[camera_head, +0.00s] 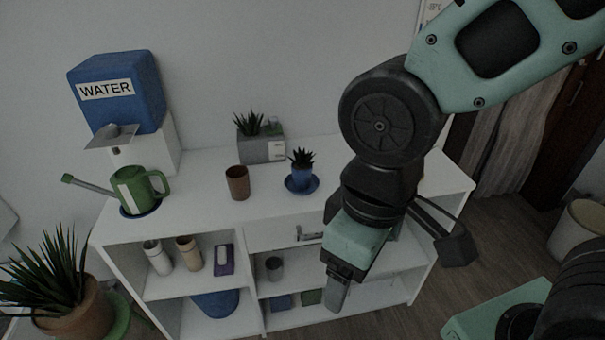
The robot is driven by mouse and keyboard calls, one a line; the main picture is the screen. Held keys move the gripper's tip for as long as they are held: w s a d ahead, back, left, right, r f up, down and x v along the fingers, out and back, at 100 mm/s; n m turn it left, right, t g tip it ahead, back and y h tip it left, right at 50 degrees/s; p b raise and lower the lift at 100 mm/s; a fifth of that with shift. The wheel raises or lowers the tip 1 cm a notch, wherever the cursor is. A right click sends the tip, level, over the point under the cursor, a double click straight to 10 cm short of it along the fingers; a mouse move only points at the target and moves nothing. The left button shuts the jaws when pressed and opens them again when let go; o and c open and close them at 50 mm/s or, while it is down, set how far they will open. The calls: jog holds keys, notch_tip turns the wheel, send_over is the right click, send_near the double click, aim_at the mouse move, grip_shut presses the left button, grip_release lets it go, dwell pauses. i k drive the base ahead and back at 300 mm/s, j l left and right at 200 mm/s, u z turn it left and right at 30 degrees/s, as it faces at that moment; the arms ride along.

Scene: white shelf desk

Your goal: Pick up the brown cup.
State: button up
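The brown cup (237,183) stands upright on the white desk top, left of the small plant in the blue pot. My gripper (336,296) points downward in front of the desk, to the right of the cup and nearer to the camera. It is apart from the cup and nothing shows in it. I see its finger end from the side, so I cannot tell whether it is open or shut. My arm covers the right part of the desk.
On the white desk top (203,198) are a green watering can (136,190), a blue water dispenser (118,91), a grey planter (260,148) and a blue potted plant (301,177). Bottles and other items fill the shelves below. A large potted plant (75,311) stands at left.

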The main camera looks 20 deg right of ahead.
aim_at(237, 176)
jog(key=i+l+u, duration=0.2)
jog(key=l+u, duration=0.15)
jog(key=i+l+u, duration=0.15)
jog(key=l+u, duration=0.2)
jog(key=i+l+u, duration=0.1)
jog(key=l+u, duration=0.2)
jog(key=l, duration=0.15)
